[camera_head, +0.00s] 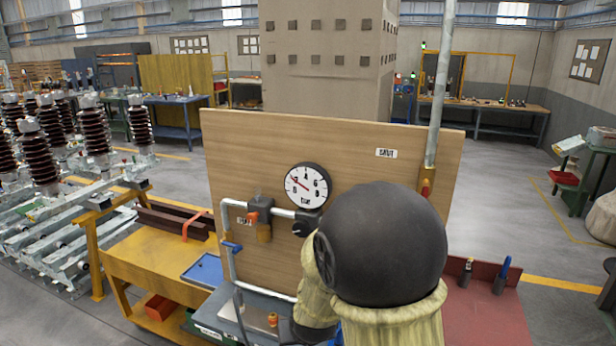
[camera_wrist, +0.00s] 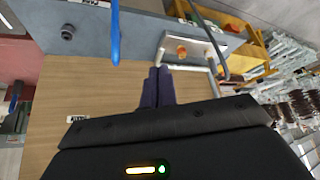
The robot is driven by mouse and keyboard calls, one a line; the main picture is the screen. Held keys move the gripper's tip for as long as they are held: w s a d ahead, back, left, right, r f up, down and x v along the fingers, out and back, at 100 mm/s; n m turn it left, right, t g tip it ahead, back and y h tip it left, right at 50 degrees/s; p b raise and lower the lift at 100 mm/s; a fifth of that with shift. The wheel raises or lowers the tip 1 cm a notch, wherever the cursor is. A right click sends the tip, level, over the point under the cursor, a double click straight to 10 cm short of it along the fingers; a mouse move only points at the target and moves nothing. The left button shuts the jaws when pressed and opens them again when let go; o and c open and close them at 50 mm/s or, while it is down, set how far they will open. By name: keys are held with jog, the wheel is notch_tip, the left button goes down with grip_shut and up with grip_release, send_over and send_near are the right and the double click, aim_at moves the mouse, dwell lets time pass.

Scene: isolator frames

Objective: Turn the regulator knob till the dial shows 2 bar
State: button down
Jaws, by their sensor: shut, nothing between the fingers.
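The round white pressure dial (camera_head: 307,186) is on the upright wooden board in the head view. Its red needle points to the upper left; the figures are too small to read surely. A black regulator knob (camera_head: 302,228) shows just below the dial, partly hidden by my arm. In the wrist view my gripper (camera_wrist: 158,72) has its two dark fingers together, with nothing between them. The fingers lie in front of the board, their tips by the silver pipe. The dial and knob cannot be made out in the wrist view. My arm hides my gripper in the head view.
The wooden board (camera_head: 430,165) carries silver pipes (camera_head: 232,265) and an orange-topped fitting (camera_head: 254,217). An orange knob (camera_head: 272,320) is low on a grey plate, also in the wrist view (camera_wrist: 181,50). A red surface (camera_head: 485,315) with small tools lies right; a yellow bench (camera_head: 150,265) left.

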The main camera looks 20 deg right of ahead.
jog(key=w+d+r+t+h+p, duration=0.1)
jog(key=w+r+t+h+p, duration=0.7)
jog(key=w, duration=0.4)
jog(key=shift+w+d+r+h, duration=0.15)
jog(key=shift+w+r+h, duration=0.25)
jog(key=shift+r+h, duration=0.6)
jog(key=shift+w+d+f, duration=0.1)
jog(key=x, duration=0.6)
jog(key=shift+w+d, duration=0.2)
jog(key=shift+w, duration=0.15)
jog(key=shift+w+a+r, duration=0.1)
jog(key=shift+a+r, duration=0.05)
jog(key=shift+r, duration=0.25)
